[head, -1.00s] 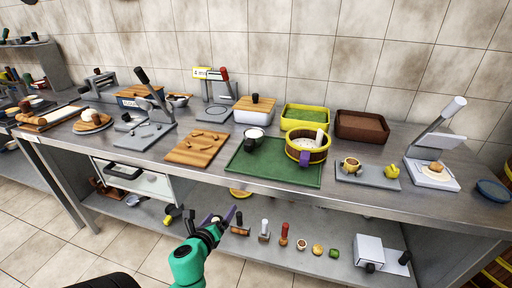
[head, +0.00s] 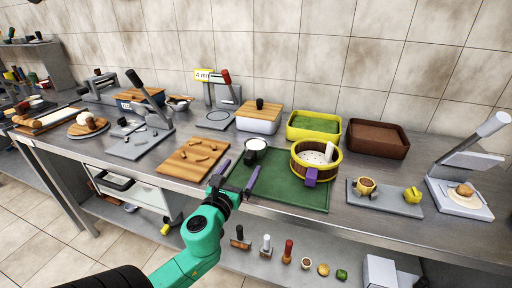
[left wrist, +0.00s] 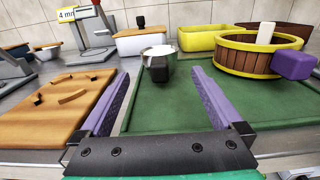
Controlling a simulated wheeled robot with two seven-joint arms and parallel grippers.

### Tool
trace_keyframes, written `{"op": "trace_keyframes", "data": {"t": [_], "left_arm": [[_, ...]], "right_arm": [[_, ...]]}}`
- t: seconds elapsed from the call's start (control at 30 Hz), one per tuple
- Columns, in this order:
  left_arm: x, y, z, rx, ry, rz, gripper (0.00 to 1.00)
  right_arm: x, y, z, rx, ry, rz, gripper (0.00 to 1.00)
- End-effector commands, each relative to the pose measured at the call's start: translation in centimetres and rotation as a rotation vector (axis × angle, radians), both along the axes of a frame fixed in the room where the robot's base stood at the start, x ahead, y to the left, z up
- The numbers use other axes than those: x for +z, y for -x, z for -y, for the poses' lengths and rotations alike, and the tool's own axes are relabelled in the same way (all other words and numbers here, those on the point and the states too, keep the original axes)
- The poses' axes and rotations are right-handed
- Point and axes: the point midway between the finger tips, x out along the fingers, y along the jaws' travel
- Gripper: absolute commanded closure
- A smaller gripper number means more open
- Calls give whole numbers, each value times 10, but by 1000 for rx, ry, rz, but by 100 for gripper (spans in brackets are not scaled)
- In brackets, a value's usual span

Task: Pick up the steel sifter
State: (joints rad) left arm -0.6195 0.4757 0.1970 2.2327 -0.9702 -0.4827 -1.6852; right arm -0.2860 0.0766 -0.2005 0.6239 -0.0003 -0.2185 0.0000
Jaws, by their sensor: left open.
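The steel sifter (head: 257,144) looks like a small round cup with white contents on top and a dark part at its front. It stands on the back left of the green mat (head: 290,190). In the left wrist view the sifter (left wrist: 158,51) is straight ahead, between the lines of the two fingers and beyond their tips. My left gripper (head: 238,171) is open and empty at the mat's front left corner. Its purple fingers also show in the left wrist view (left wrist: 161,73), spread apart and not touching the sifter. My right gripper is not in view.
A wooden steamer (head: 316,160) with yellow rims and a purple block stands right of the sifter on the mat. A wooden board (head: 190,160) lies to the left. A white box with wooden lid (head: 258,117) stands behind. The mat's front is clear.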

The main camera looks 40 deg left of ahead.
Motion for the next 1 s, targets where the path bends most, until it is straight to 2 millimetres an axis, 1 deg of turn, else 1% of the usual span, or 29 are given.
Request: {"op": "trace_keyframes", "data": {"t": [0.03, 0.1, 0.2, 0.33, 0.5, 0.6, 0.8, 0.87, 0.9, 0.97, 1.0], "left_arm": [[5, -14, -5, 0, -3, 4, 0], [4, -29, -11, 1, -2, 3, 0], [2, -45, -16, 1, 0, 2, 0], [0, -58, -22, 2, 0, 1, 0], [-1, -88, -33, 3, 1, 1, 0], [-2, -98, -36, 1, 2, 1, 0], [-3, -98, -36, 0, 1, -1, 0], [-3, -98, -36, 0, 1, -1, 23], [-3, -98, -36, 1, 1, -1, 38], [-3, -98, -36, 1, 1, -1, 61], [-3, -98, -36, 1, 1, -1, 76]], "right_arm": [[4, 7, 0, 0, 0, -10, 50], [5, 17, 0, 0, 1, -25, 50], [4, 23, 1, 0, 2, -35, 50], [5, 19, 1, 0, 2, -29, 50], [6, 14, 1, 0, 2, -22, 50], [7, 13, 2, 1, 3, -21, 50], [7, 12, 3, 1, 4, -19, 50], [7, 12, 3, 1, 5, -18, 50], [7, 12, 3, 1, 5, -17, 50], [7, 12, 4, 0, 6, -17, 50], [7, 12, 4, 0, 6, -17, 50]]}}
